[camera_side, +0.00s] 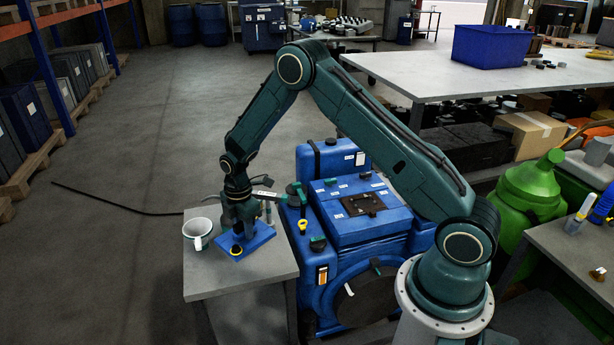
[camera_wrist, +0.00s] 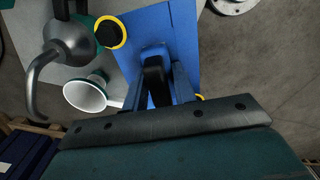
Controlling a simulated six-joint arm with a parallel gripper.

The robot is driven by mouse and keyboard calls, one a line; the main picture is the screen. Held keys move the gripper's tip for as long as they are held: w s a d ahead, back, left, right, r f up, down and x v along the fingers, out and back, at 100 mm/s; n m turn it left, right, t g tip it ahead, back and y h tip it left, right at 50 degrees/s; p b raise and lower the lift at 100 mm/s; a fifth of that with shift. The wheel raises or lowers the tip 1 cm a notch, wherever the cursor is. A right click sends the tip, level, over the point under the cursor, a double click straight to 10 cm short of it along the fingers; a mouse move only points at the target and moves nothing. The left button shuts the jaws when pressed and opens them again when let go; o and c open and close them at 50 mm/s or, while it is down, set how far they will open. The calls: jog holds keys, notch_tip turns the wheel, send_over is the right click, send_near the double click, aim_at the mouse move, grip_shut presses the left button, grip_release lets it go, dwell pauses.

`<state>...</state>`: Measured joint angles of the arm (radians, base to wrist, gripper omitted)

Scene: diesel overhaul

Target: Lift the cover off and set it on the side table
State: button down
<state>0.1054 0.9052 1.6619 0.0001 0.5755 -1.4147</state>
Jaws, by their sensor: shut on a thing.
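The cover is a flat blue plate (camera_side: 260,239) with a dark handle (camera_wrist: 154,82). It is over the small grey side table (camera_side: 240,282) at the left of the engine, and looks level. I cannot tell whether it rests on the tabletop or hangs just above it. My gripper (camera_side: 240,228) points down and is shut on the cover's handle. In the wrist view the cover (camera_wrist: 168,30) shows beyond my fingers. The blue engine (camera_side: 365,227) shows a dark rectangular area on its top.
A yellow-ringed black part (camera_wrist: 110,32) and a grey hooked vessel (camera_wrist: 66,45) show near the cover in the wrist view. A green canister (camera_side: 535,190) stands right of the engine.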

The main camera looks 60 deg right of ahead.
jog(key=shift+w+f, duration=0.1)
jog(key=shift+f, duration=1.8)
jog(key=shift+f, duration=0.15)
jog(key=shift+f, duration=3.15)
jog(key=c, duration=1.1)
grip_release()
jog(key=shift+o, duration=0.2)
jog(key=shift+f, duration=0.1)
